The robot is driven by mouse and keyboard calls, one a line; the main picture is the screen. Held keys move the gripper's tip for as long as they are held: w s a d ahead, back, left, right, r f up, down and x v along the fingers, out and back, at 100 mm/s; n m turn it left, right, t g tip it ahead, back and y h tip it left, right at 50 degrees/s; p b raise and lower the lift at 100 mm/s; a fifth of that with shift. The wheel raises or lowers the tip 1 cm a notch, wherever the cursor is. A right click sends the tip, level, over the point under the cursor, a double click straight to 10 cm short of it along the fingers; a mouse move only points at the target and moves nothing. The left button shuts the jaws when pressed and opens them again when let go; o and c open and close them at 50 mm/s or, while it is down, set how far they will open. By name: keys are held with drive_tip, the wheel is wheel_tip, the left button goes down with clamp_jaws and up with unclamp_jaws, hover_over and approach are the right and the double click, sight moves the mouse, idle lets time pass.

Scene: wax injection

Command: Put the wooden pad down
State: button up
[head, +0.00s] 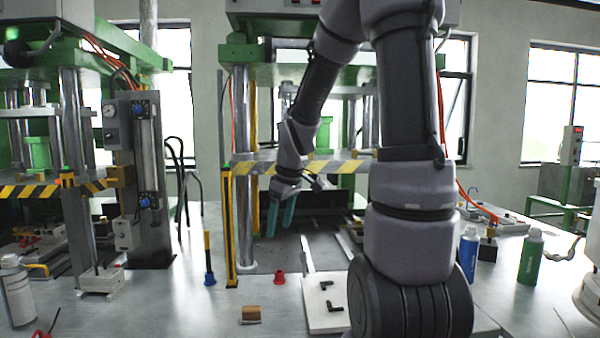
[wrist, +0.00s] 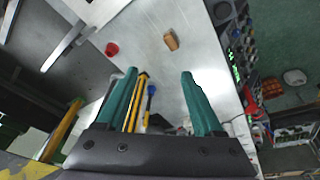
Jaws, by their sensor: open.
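The wooden pad (head: 251,314) is a small brown block lying on the metal table near its front edge in the head view. It also shows in the wrist view (wrist: 171,41), ahead of the fingertips and apart from them. My gripper (head: 280,217) has teal fingers pointing down and hangs above the table, farther back than the pad. In the wrist view my gripper (wrist: 160,75) has its fingers spread wide with nothing between them that it holds.
A red cap (head: 279,277) and a blue-based yellow and black tool (head: 209,258) stand near the pad. A white board (head: 325,304) with black angled parts lies right of it. A yellow post (head: 230,230) and the green press (head: 240,60) stand close to my gripper.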

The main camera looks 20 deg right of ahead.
drive_tip(key=s+r+m+t+y, duration=0.1)
drive_tip(key=s+r+m+t, duration=0.3)
drive_tip(key=s+r+m, duration=0.6)
drive_tip(key=s+a+r, duration=0.1)
drive_tip(key=s+r, duration=0.4)
drive_tip(key=shift+s+r+m, duration=0.25)
drive_tip(key=shift+m, duration=0.15)
